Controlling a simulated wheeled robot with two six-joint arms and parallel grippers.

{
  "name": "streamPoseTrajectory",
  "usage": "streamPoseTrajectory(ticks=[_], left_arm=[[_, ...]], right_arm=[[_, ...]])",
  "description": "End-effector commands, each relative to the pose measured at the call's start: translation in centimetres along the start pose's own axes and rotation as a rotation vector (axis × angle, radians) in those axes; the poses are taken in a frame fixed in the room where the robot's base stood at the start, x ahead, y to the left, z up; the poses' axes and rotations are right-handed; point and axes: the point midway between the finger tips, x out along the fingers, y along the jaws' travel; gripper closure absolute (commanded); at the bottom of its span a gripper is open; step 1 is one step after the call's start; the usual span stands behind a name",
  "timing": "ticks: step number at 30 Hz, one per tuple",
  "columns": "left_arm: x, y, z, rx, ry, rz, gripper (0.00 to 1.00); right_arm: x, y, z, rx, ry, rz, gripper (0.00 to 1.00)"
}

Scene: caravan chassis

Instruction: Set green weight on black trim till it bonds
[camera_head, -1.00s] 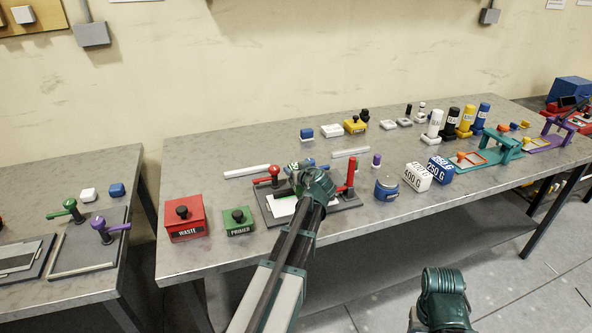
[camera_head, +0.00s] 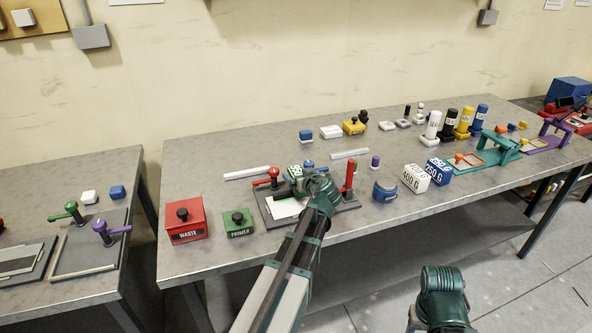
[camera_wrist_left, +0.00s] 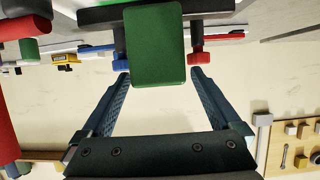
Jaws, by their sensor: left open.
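The green weight (camera_head: 293,171) has a pale label on top and stands on the fixture on the bench, partly behind my left wrist. In the left wrist view a plain green block (camera_wrist_left: 158,45), apparently the same weight, stands out in front of a dark bar (camera_wrist_left: 215,8). My left gripper (camera_wrist_left: 160,77) is open, with a finger to either side of the block's near end and a gap at both sides. I cannot tell the black trim apart; my wrist covers part of the fixture. My right gripper's fingers are out of view.
A green primer box (camera_head: 239,224) and red waste box (camera_head: 184,219) stand left. A blue pot (camera_head: 385,190) and labelled weights (camera_head: 415,178) stand right.

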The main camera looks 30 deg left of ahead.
Motion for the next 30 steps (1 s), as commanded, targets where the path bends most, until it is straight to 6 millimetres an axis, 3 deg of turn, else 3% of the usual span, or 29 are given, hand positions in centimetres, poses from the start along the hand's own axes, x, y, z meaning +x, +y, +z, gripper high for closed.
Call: streamPoseTrajectory(ticks=[1, 3, 12, 30], left_arm=[[-1.8, -0.2, -0.3, 0.001, 0.001, 0.003, 0.03], [-3.3, -0.2, -0.3, 0.002, 0.001, 0.002, 0.03], [-8.1, -0.1, -0.2, 0.002, 0.001, 0.001, 0.03], [-9.6, 0.2, 0.5, 0.015, -0.016, -0.001, 0.03]], right_arm=[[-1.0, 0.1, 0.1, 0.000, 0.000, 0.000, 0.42], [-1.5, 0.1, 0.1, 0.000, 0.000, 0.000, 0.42], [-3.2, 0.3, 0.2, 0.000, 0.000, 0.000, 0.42], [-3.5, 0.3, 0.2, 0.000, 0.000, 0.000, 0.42]])
